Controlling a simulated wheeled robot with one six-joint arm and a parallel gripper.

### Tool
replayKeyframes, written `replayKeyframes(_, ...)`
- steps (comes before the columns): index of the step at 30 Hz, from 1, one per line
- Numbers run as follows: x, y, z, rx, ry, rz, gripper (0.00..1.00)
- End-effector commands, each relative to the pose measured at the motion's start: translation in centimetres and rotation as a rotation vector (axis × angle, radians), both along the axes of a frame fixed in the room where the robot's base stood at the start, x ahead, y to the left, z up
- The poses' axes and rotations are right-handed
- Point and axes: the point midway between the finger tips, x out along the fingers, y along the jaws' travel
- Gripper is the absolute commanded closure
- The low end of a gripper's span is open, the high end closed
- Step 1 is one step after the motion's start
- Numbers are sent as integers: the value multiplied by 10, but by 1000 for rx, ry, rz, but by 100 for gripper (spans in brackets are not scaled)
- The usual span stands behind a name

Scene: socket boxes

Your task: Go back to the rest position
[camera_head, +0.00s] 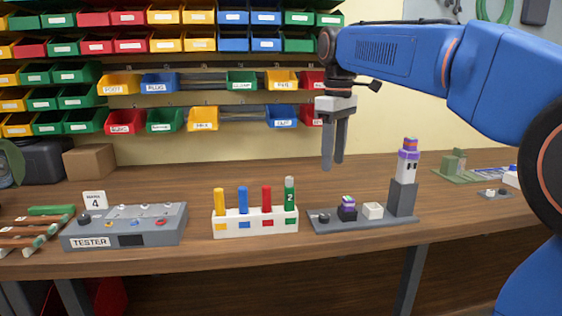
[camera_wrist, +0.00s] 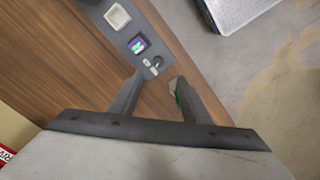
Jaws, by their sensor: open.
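My gripper (camera_head: 333,165) hangs from my blue arm above the workbench, fingers pointing down, in the head view. It is above and behind the gap between the peg rack and the grey socket board. In the wrist view my gripper (camera_wrist: 158,82) shows two fingers apart with nothing held between them. The grey socket board (camera_head: 365,222) carries a black socket with a purple block (camera_head: 348,203), an empty-looking white socket (camera_head: 373,210) and a tall post with a white and purple stack (camera_head: 408,160). The board (camera_wrist: 165,47) also shows beyond the fingertips in the wrist view.
A white rack (camera_head: 255,229) holds yellow, blue, red and green pegs. A grey tester box (camera_head: 125,228) with a "4" card stands left of it. Coloured bins (camera_head: 187,40) fill the back wall. A green item (camera_head: 455,162) lies at right. The air around my gripper looks clear.

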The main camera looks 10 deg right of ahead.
Motion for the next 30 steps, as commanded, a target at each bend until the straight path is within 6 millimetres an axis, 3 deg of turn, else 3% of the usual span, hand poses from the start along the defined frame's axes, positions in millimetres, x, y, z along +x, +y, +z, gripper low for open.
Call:
replayKeyframes(14, -116, -41, -82, 45, -153, -316, 57)
replayKeyframes(30, -241, -69, -225, 133, -320, -667, 57)
